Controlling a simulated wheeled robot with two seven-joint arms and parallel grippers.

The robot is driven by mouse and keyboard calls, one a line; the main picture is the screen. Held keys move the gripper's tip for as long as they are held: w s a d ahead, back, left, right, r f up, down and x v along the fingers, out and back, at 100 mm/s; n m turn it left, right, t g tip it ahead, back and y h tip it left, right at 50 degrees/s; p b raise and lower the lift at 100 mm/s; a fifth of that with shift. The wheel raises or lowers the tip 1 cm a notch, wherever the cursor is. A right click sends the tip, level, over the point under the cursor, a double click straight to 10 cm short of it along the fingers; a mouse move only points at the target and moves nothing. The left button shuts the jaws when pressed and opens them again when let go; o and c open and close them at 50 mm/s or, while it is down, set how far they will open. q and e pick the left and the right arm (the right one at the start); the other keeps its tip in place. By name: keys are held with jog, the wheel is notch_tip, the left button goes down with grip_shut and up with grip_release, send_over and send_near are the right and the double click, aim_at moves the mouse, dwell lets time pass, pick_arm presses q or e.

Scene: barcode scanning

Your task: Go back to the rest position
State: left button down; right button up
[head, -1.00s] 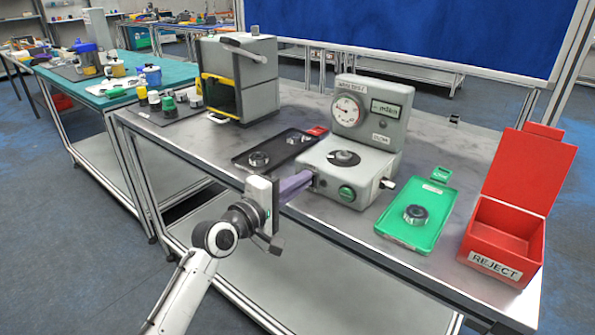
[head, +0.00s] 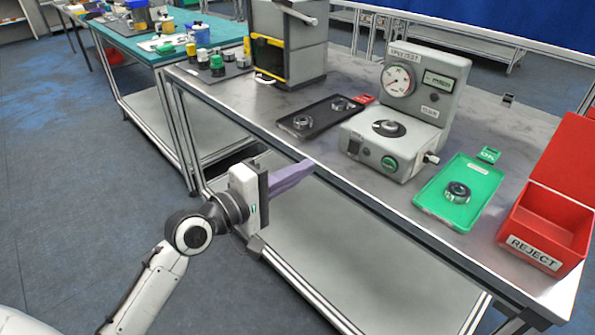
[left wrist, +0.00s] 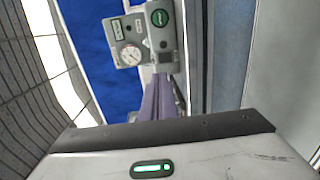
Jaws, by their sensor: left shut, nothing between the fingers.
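My left gripper (head: 306,166) shows in the head view with its purple-grey fingers closed together and nothing between them. It is in front of the table's front edge, to the left of the tester and apart from it. In the left wrist view the shut fingers (left wrist: 158,98) point toward the grey tester (left wrist: 145,42). My right gripper is not in view.
The grey tester (head: 400,140) with a dial stands on the metal table (head: 345,85). A black tray (head: 322,115) with ring parts is left of it. A green tray (head: 430,195) with one part and a red reject bin (head: 575,215) are at right. A grey box machine (head: 305,50) stands behind. The floor (head: 80,200) at left is clear.

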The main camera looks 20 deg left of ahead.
pick_arm(q)
jog(key=shift+s+a, duration=0.1)
jog(key=shift+s, duration=0.2)
jog(key=s+d+f+m+g+y, duration=0.1)
jog(key=s+f+m+g, duration=0.2)
jog(key=f, duration=0.6)
jog(key=s+d+f+m+g+y, duration=0.1)
jog(key=s+f+m, duration=0.3)
jog(key=f, duration=0.6)
jog(key=s+d+f+m+g+y, duration=0.1)
jog(key=s+f+m, duration=0.3)
jog(key=s+f, duration=0.3)
jog(key=s+d+f+m+g, duration=0.2)
jog(key=s+f+m, duration=0.2)
jog(key=s+f, duration=0.3)
jog(key=s, duration=0.3)
jog(key=shift+s+d+f+m+g+y, duration=0.2)
jog(key=shift+d+m+g+y, duration=0.1)
jog(key=shift+y, duration=0.1)
